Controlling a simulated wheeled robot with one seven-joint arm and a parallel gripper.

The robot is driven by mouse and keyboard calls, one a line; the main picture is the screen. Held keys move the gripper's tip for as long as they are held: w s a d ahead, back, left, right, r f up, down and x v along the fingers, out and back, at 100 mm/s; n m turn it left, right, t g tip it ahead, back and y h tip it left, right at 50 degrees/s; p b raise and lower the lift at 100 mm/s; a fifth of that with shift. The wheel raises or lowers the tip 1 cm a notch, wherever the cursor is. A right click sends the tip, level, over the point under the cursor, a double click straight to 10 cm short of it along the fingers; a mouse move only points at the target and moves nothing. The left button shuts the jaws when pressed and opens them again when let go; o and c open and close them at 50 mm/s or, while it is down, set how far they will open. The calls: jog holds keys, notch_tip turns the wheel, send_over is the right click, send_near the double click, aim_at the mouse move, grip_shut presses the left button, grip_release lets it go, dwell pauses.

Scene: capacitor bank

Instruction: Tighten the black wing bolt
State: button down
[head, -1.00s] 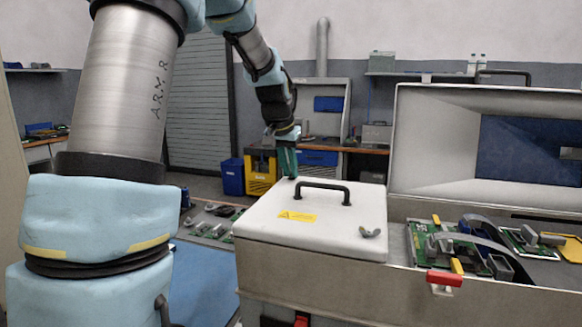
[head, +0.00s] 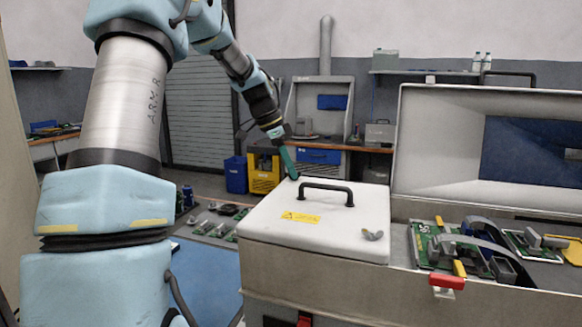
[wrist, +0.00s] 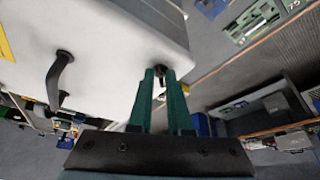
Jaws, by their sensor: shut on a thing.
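The black wing bolt (wrist: 160,70) is at a corner of the white lid in the wrist view, between my fingertips. My gripper (wrist: 161,77) has two green fingers, one on each side of the bolt, and is shut on it. In the head view my gripper (head: 293,177) slants down to the far left corner of the white lid (head: 270,213). The bolt is hidden there behind the fingertips. How deep the bolt is seated cannot be told.
A black handle (head: 326,188) arches over the lid near my gripper. A grey wing bolt (head: 372,235) sits at the lid's front right corner. To the right is an open compartment with circuit boards (head: 440,250) and a raised lid (head: 440,150).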

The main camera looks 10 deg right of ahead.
jog(key=m+p, duration=0.1)
jog(key=m, duration=0.1)
jog(key=m+g+p, duration=0.1)
jog(key=m, duration=0.1)
jog(key=w+m+g+p, duration=0.1)
jog(key=m, duration=0.1)
jog(key=shift+d+r+m+p, duration=0.1)
jog(key=shift+r+m+p, duration=0.2)
jog(key=shift+r, duration=0.05)
jog(key=m+y+p, duration=0.1)
jog(key=m, duration=0.1)
jog(key=m+g+y+p, duration=0.1)
jog(key=m+p, duration=0.1)
jog(key=m, duration=0.1)
jog(key=shift+w+d+f+g, duration=0.1)
jog(key=shift+d+f+g, duration=0.1)
jog(key=shift+g, duration=0.1)
jog(key=shift+m, duration=0.3)
jog(key=c, duration=1.1)
grip_release()
jog(key=shift+d, duration=0.1)
jog(key=shift+o, duration=0.8)
jog(key=shift+d+f, duration=0.1)
jog(key=shift+o, duration=0.4)
jog(key=b+v, duration=0.1)
jog(key=v, duration=1)
